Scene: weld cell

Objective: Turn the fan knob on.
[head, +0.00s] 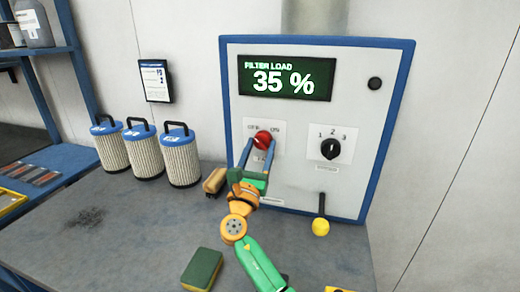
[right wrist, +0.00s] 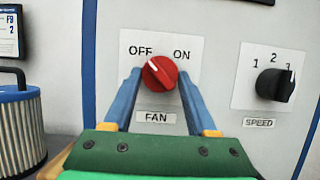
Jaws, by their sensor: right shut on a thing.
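The fan knob (head: 263,139) is red and sits on the grey control panel (head: 300,190) between the printed words OFF and ON. In the right wrist view the red knob (right wrist: 159,73) shows its white line pointing up and to the left, toward OFF. My right gripper (head: 261,143) is at the panel with its blue fingers on either side of the knob, shut on it. In the right wrist view the gripper's fingers (right wrist: 159,76) reach the knob's left and right sides. My left gripper is not in view.
A black speed knob (head: 330,149) is right of the fan knob. A display (head: 286,78) reads FILTER LOAD 35 %. A yellow-ended lever (head: 321,227) is lower right. Several filter canisters (head: 145,152) stand left on the bench. A green and yellow sponge (head: 202,270) lies in front.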

